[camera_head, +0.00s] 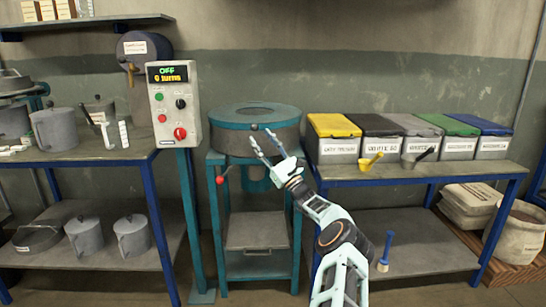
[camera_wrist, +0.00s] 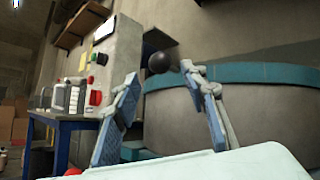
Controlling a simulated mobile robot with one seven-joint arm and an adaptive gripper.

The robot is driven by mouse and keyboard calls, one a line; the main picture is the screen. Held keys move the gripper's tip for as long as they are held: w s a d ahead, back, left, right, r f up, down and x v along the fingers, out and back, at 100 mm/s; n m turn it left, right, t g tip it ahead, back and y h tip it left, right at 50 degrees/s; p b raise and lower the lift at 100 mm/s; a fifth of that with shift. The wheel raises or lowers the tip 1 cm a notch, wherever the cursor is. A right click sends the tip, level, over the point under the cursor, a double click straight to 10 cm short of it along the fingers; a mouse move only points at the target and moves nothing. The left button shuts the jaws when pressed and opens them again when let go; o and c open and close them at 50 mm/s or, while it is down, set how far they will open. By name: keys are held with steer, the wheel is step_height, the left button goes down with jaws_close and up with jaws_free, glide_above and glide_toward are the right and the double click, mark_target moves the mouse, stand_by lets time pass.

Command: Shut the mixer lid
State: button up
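The mixer (camera_head: 262,144) is a round grey drum on a teal stand in the middle of the head view. The rim also shows in the wrist view (camera_wrist: 245,74). My gripper (camera_head: 261,136) is open and empty at the drum's front, fingers spread, pointing up and left. Contact with the knob cannot be told.
A control box (camera_head: 174,104) reading OFF stands left of the mixer, with a red-knobbed lever (camera_head: 221,180) on the stand. The left bench (camera_head: 80,157) holds jugs. The right bench (camera_head: 430,172) holds several colour-lidded bins. Open wall lies above the mixer.

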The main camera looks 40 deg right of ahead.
steer(key=v, duration=0.7)
steer(key=shift+w+a+f, duration=0.1)
steer(key=shift+f, duration=0.05)
